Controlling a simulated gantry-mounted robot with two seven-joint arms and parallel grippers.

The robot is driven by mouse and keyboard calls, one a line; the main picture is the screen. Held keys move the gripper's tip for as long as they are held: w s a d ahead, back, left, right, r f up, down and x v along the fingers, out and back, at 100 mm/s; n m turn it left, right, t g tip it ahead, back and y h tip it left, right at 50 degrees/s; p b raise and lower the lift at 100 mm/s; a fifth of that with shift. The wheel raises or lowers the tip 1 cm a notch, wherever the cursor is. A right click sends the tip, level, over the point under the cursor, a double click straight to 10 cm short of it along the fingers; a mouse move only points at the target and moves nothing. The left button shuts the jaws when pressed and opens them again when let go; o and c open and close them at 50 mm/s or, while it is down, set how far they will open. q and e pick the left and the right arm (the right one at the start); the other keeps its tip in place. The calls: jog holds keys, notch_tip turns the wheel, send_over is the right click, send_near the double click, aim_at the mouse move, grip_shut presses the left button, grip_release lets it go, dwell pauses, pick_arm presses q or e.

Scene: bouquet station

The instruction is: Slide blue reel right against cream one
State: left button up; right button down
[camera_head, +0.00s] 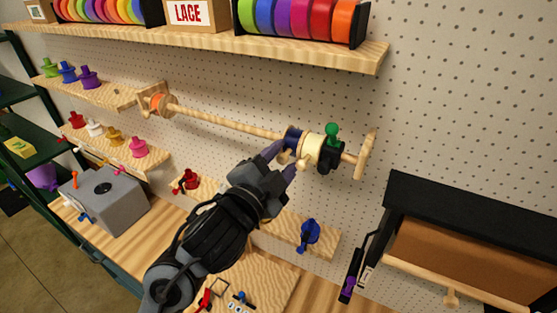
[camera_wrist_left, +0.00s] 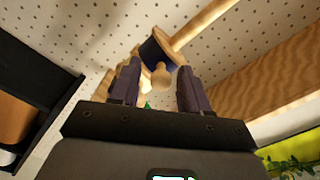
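The blue reel (camera_head: 292,138) is on a wooden rod (camera_head: 228,122), just left of the cream reel (camera_head: 312,149). They look close together; I cannot tell whether they touch. My left gripper (camera_head: 282,160) is open below the blue reel. In the left wrist view, a wooden knob (camera_wrist_left: 161,76) by the blue reel (camera_wrist_left: 153,50) stands between the open fingers, with gaps on both sides. The cream reel is mostly hidden there. My right gripper is out of view.
A ribbon shelf (camera_head: 300,50) runs above. Small shelves with coloured spools (camera_head: 138,147) are at left. A black-framed box (camera_head: 470,230) is at right.

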pick_arm(q)
jog(key=shift+s+a, duration=0.1)
jog(key=v, duration=1)
jog(key=shift+s, duration=0.25)
jog(key=shift+a, duration=0.15)
